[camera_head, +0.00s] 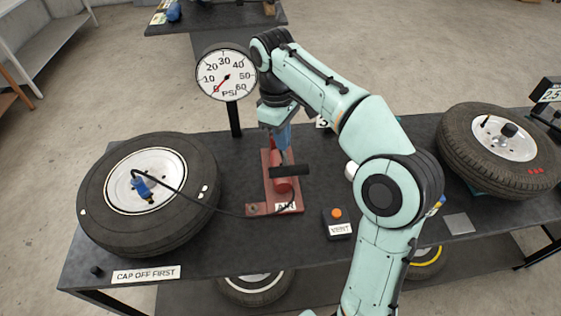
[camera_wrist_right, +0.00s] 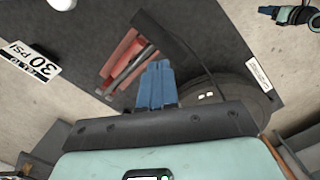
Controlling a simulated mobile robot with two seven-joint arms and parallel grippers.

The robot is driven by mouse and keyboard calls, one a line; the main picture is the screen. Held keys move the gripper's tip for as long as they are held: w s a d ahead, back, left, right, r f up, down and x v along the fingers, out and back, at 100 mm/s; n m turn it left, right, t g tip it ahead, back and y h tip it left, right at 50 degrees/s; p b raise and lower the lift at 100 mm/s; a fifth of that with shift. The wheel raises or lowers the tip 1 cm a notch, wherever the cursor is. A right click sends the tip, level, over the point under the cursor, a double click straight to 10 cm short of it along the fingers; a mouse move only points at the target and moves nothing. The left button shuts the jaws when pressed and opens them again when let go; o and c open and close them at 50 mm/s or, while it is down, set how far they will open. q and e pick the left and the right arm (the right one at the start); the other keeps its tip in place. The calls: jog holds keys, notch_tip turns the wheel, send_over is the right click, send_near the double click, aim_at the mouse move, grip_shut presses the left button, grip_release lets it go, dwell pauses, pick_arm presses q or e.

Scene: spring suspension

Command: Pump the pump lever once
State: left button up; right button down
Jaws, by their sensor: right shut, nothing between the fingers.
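The red foot of the pump (camera_head: 284,205) stands on the dark bench, marked AIR. Its red cylinder and black lever bar (camera_head: 290,171) sit on it. In the wrist view the red pump (camera_wrist_right: 122,58) and the black bar (camera_wrist_right: 165,35) lie just beyond my fingers. My right gripper (camera_head: 283,146) is shut and empty, its blue fingers pointing down behind and above the bar; contact cannot be told. The fingers also show in the wrist view (camera_wrist_right: 157,85). My left gripper (camera_wrist_right: 270,12) appears small at the wrist view's top right corner, its jaw unclear.
A PSI gauge (camera_head: 226,73) on a post reads near 0. A hose runs from the pump to a blue chuck (camera_head: 142,187) on the left tire (camera_head: 95,205). A vent button box (camera_head: 338,223) stands right of the pump. Another tire (camera_head: 460,150) lies at the right.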

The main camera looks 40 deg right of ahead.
aim_at(286, 166)
jog(key=shift+s, duration=0.35)
jog(key=shift+f, duration=0.2)
notch_tip(286, 166, down, 4)
jog(key=shift+s+d+f, duration=0.1)
jog(key=shift+f, duration=0.1)
jog(key=shift+f+b, duration=0.75)
jog(key=shift+f, duration=0.05)
jog(key=shift+s+f, duration=0.25)
pick_arm(q)
jog(key=s+f, duration=0.2)
jog(key=s, duration=0.1)
jog(key=shift+s+f, duration=0.25)
jog(key=shift+f, duration=0.05)
pick_arm(e)
jog(key=shift+w, duration=0.1)
pick_arm(q)
jog(key=shift+w, duration=0.1)
pick_arm(e)
jog(key=shift+w, duration=0.1)
